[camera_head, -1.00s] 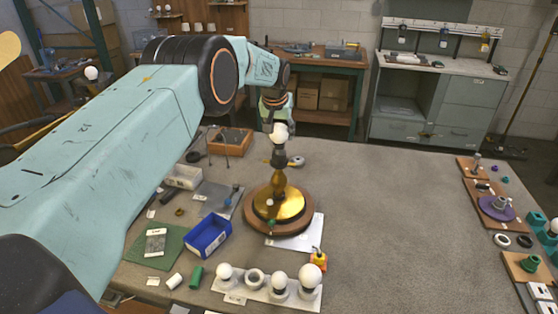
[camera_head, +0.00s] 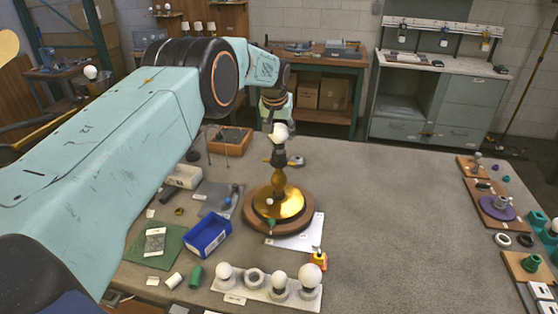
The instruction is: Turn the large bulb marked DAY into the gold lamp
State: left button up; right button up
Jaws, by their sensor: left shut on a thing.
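The gold lamp (camera_head: 279,190) stands upright on a round wooden base, left of the table's middle. It has a dark socket at its top. A white bulb (camera_head: 281,131) is at the socket's top; its marking is too small to read, and I cannot tell how deep it sits. My left gripper (camera_head: 276,121) comes down from above and is shut on this bulb, hiding its upper part. My right gripper is not in view.
A white strip (camera_head: 258,293) holds several bulbs at the front. A blue bin (camera_head: 207,236), a green mat (camera_head: 150,247) and a yellow-red item (camera_head: 319,258) lie near the lamp. Boards with parts line the right edge. The table right of the lamp is clear.

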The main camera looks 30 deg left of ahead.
pick_arm(q)
jog(key=shift+f, duration=0.45)
dwell(0.8)
dwell(0.3)
jog(key=o, duration=0.4)
jog(key=c, duration=0.4)
jog(key=shift+s+f+b, duration=0.2)
jog(key=shift+f+b, duration=0.05)
jog(key=shift+b, duration=0.1)
